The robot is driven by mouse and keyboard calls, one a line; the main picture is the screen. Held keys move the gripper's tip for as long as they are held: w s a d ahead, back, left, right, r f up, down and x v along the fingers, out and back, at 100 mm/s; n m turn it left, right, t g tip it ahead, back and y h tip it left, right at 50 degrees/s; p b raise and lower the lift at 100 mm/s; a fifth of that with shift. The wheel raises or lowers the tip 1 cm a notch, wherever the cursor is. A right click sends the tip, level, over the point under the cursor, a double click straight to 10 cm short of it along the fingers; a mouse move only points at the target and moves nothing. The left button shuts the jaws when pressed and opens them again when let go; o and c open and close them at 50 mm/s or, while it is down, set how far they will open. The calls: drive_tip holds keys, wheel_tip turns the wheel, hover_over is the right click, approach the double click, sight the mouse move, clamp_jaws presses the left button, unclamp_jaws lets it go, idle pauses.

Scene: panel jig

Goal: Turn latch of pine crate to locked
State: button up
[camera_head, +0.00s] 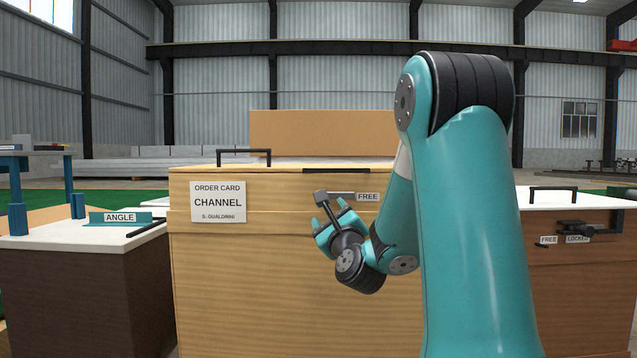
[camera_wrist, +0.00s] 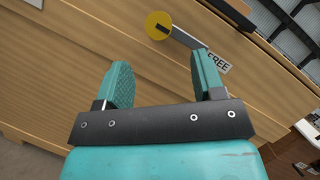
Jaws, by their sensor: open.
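The pine crate (camera_head: 270,285) stands in the middle, with an order card reading CHANNEL on its front. Its latch lever (camera_head: 340,196) is a grey bar pointing right at the FREE label (camera_head: 368,197). In the wrist view the lever (camera_wrist: 184,38) runs from a round yellow pivot (camera_wrist: 158,25) to the FREE label (camera_wrist: 217,63). In the head view the pivot is hidden behind parts of my wrist. No locked label shows on this crate. My gripper (camera_head: 331,212) is open and empty in front of the latch; in the wrist view its fingers (camera_wrist: 160,62) are apart, the lever beyond them.
A brown crate (camera_head: 580,285) at right has its own latch (camera_head: 582,228) and FREE and LOCKED labels. A dark cabinet (camera_head: 85,300) at left carries an ANGLE sign (camera_head: 119,217). A black handle (camera_head: 243,152) stands on the pine crate's top.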

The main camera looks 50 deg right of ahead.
sight(334, 197)
drive_tip(key=p+x, duration=0.2)
drive_tip(key=x, duration=0.1)
drive_tip(key=p+x, duration=0.5)
drive_tip(key=x, duration=0.1)
drive_tip(key=shift+w+r, duration=0.1)
drive_tip(key=shift+r, duration=0.4)
drive_tip(key=shift+w+d+p, duration=0.5)
drive_tip(key=shift+w+p, duration=0.2)
drive_tip(key=shift+p, duration=0.25)
drive_tip(key=shift+f, duration=0.1)
clamp_jaws()
drive_tip(key=shift+a, duration=0.1)
drive_tip(key=shift+f, duration=0.1)
